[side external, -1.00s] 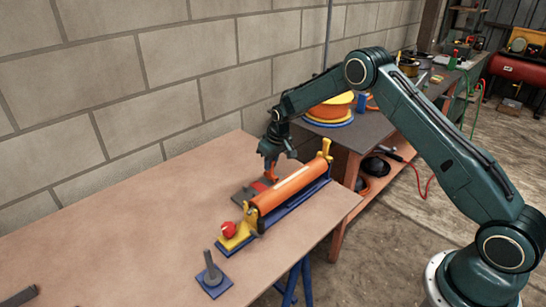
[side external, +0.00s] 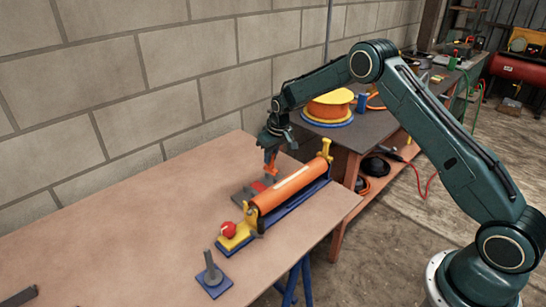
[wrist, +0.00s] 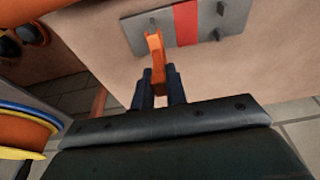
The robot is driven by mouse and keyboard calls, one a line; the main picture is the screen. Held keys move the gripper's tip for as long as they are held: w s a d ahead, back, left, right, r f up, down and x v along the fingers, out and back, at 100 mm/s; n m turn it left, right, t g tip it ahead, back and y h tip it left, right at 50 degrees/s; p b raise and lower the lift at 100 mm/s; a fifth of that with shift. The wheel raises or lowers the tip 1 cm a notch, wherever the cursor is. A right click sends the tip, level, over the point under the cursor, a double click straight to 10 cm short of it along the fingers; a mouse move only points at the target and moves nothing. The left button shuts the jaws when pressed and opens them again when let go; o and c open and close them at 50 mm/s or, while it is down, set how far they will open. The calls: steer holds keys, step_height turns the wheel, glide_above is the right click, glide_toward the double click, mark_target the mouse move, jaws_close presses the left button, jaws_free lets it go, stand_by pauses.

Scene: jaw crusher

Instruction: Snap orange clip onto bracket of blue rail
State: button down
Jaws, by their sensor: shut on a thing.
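My gripper (side external: 272,149) is shut on the orange clip (side external: 270,166), held behind the orange roller. In the wrist view my gripper's two dark fingers (wrist: 158,88) pinch the orange clip (wrist: 155,48) upright, its top over the grey plate. The blue rail (side external: 306,202) lies along the table's right edge, under a long orange roller (side external: 292,188). Yellow brackets stand at its near end (side external: 236,236) and far end (side external: 326,147). I cannot tell which bracket takes the clip.
A grey pegged plate (side external: 244,194) with a red stripe lies behind the roller; it also shows in the wrist view (wrist: 206,22). A red knob (side external: 228,230) sits at the rail's near end. A blue-based post (side external: 212,274) stands nearer.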

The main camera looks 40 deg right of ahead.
steer(key=shift+r, duration=0.65)
steer(key=shift+r, duration=0.3)
steer(key=shift+r, duration=0.1)
steer(key=shift+s+a+r, duration=0.1)
steer(key=shift+a+r, duration=0.15)
steer(key=shift+a, duration=0.2)
steer(key=s+a+r, duration=0.5)
steer(key=a, duration=0.3)
steer(key=s+a+r, duration=0.5)
steer(key=s+a, duration=0.1)
steer(key=a, duration=0.3)
steer(key=shift+a, duration=0.3)
steer(key=shift+w+f, duration=0.1)
steer(key=shift+f, duration=0.1)
steer(key=shift+s+x, duration=0.2)
steer(key=shift+x, duration=0.7)
steer(key=shift+s+x, duration=0.25)
steer(key=shift+x, duration=0.65)
steer(key=shift+s+x, duration=0.2)
steer(key=shift+x, duration=0.65)
